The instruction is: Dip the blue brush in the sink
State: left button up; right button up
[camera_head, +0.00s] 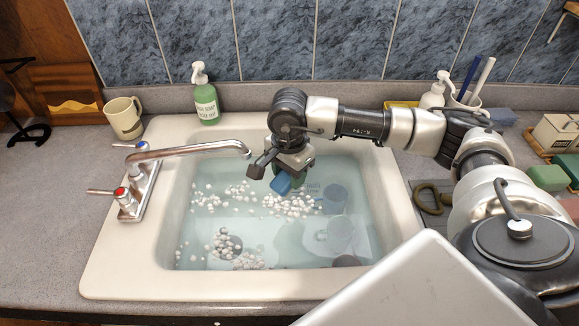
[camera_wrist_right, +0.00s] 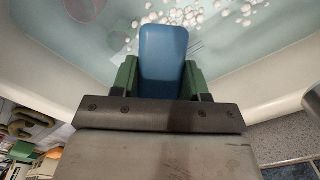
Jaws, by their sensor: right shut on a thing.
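The blue brush (camera_head: 281,184) is held over the sink by my right gripper (camera_head: 284,176). In the right wrist view the blue brush (camera_wrist_right: 163,62) sits between the two green fingers of my right gripper (camera_wrist_right: 162,78), which is shut on it. The white sink (camera_head: 130,262) holds pale water (camera_head: 215,170) with white foam clumps. The brush is above or at the water; I cannot tell whether it touches. Its lower end is partly hidden by the gripper. My left gripper is not in view.
A metal faucet (camera_head: 195,150) reaches over the sink from the left. Cups (camera_head: 341,234) lie under the water at the right. A green soap bottle (camera_head: 205,98) and a beige mug (camera_head: 124,118) stand behind the sink. A cup with brushes (camera_head: 466,98) stands at the back right.

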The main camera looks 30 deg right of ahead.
notch_tip(320, 180, down, 15)
jog(key=b, duration=0.8)
jog(key=shift+s+d, duration=0.2)
jog(key=shift+d, duration=0.1)
dwell(0.3)
jog(key=shift+s+d, duration=0.15)
jog(key=shift+d, duration=0.1)
jog(key=shift+a, duration=0.2)
dwell(0.4)
jog(key=shift+w+a+b, duration=0.45)
jog(key=shift+w+a, duration=0.1)
jog(key=shift+a, duration=0.1)
jog(key=shift+w+a, duration=0.1)
jog(key=shift+a, duration=0.1)
jog(key=shift+d, duration=0.15)
jog(key=shift+s+d, duration=0.35)
jog(key=shift+d, duration=0.05)
